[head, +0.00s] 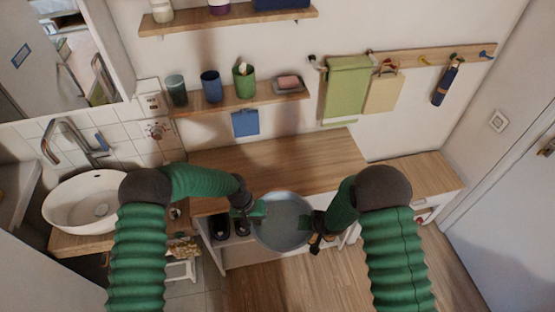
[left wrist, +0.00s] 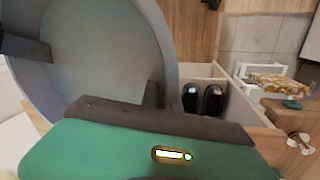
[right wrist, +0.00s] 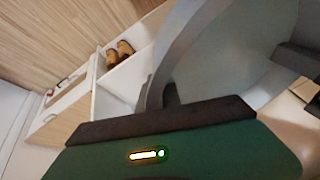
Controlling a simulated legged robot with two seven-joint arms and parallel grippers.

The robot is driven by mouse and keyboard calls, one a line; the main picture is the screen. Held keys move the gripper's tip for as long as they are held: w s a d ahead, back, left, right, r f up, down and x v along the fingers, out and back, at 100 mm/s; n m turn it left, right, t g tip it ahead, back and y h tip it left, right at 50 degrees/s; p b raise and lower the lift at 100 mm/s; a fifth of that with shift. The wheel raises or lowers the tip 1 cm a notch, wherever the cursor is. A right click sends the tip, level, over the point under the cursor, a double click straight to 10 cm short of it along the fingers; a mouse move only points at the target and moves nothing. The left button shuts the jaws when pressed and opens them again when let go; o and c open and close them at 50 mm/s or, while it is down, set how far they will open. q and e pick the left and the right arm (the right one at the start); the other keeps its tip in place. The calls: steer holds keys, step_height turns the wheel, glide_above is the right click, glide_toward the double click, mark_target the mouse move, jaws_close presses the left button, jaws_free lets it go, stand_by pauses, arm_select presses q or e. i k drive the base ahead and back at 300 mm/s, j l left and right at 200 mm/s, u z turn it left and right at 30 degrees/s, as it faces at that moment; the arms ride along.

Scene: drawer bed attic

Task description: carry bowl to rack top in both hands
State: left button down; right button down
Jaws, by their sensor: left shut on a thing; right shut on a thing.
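A grey-blue bowl (head: 283,222) is held between my two grippers in front of the wooden rack top (head: 270,165). It looks empty and roughly level. My left gripper (head: 256,211) is shut on the bowl's left rim, and my right gripper (head: 312,222) is shut on its right rim. The bowl fills much of the left wrist view (left wrist: 105,60) and of the right wrist view (right wrist: 230,50), with a dark finger at its wall in each. The bowl overlaps the rack's front edge in the head view; its height above that edge is hard to tell.
The rack top is bare. Dark shoes (left wrist: 203,100) and brown shoes (right wrist: 120,52) stand in the rack's compartments below. A wall shelf (head: 240,102) with cups hangs behind. A white basin (head: 88,200) is at left; a lower wooden cabinet (head: 425,175) is at right.

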mark_target(252, 178)
steer(key=i+j, duration=0.65)
steer(key=i, duration=0.2)
